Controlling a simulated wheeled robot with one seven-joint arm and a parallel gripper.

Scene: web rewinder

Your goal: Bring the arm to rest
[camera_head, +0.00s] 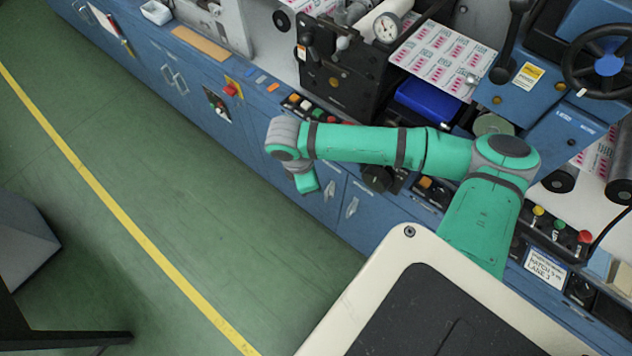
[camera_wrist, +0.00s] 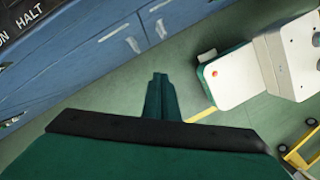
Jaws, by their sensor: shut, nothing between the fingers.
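My arm is green with grey joints and stretches leftward across the front of the blue machine in the head view. Its wrist end hangs down at the left, with my gripper (camera_head: 308,186) in front of the blue cabinet doors (camera_head: 328,195), over the floor side. In the wrist view my gripper (camera_wrist: 159,78) shows as two dark green fingers close together, shut and empty. Beyond the fingertips lie the cabinet front and green floor. In the head view the fingertips are small, partly hidden by the wrist.
The machine's control panel (camera_head: 435,192) with knobs and buttons runs under the arm. A blue tray (camera_head: 428,101), a printed sheet (camera_head: 443,58) and a black handwheel (camera_head: 607,64) sit behind it. Green floor (camera_head: 180,215) with a yellow line (camera_head: 110,203) is open at left.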

